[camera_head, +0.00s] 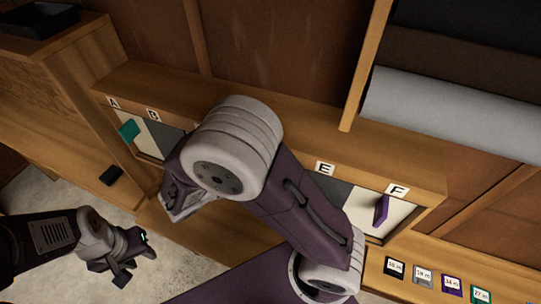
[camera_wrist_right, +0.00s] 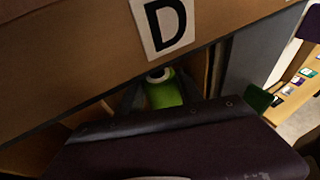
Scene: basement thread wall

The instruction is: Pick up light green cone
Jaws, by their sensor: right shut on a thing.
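The light green cone (camera_wrist_right: 163,90) shows in the right wrist view, below the D label, with its pale top towards the camera. My right gripper (camera_wrist_right: 166,96) has its dark fingers on either side of the cone and is shut on it. The wrist housing hides the cone's lower part. In the head view my right arm covers this compartment, so neither cone nor right fingers show there. My left gripper (camera_head: 133,260) is at the lower left, empty, its fingers apart, away from the shelf.
The D label (camera_wrist_right: 164,27) is on the wooden board close above the right gripper. Compartment walls stand close by. A teal piece (camera_head: 129,130) is near A, a purple piece (camera_head: 381,210) below F. Several small cards (camera_head: 423,277) lie on the ledge at right.

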